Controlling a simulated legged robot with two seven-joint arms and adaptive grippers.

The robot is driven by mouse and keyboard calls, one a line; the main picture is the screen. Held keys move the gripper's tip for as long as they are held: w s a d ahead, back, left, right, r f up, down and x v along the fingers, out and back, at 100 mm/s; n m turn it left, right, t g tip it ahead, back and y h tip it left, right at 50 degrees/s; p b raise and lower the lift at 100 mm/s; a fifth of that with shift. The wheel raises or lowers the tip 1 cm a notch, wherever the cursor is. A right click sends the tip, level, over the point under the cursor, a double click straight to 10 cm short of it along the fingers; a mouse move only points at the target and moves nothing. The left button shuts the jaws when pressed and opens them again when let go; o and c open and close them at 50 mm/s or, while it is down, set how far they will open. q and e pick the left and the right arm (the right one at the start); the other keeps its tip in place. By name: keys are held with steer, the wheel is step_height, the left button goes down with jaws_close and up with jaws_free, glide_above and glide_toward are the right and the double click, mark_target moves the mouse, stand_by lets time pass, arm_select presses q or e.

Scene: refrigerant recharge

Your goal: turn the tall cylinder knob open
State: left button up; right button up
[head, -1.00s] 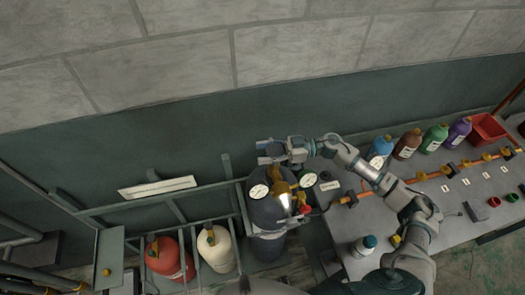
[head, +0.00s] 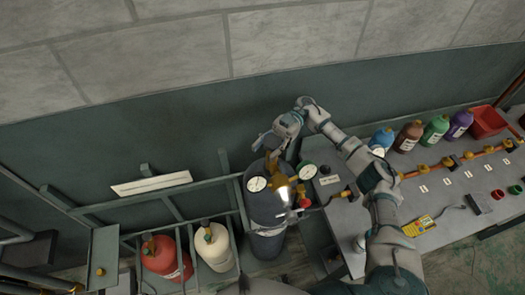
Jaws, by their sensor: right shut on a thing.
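The tall dark grey cylinder (head: 266,212) stands in the rack left of the bench, with a brass valve (head: 281,180) and gauges on its top. My right gripper (head: 272,156) reaches down over the top of the valve from the upper right, tilted. It is shut on the cylinder knob, which is mostly hidden between the fingers. My left gripper is not in the picture.
A white gauge (head: 256,184) and a green-rimmed gauge (head: 308,171) flank the valve closely. Red (head: 162,258) and cream (head: 213,247) cylinders stand to the left. The bench holds several bottles, a red bin (head: 487,121) and a yellow meter (head: 418,226).

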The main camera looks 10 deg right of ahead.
steer(key=shift+d+r+n+g+h+b, duration=0.1)
steer(key=shift+d+n+g+h+b, duration=0.1)
steer(key=shift+n+g+h+b, duration=0.15)
steer(key=shift+r, duration=0.1)
stand_by(0.3)
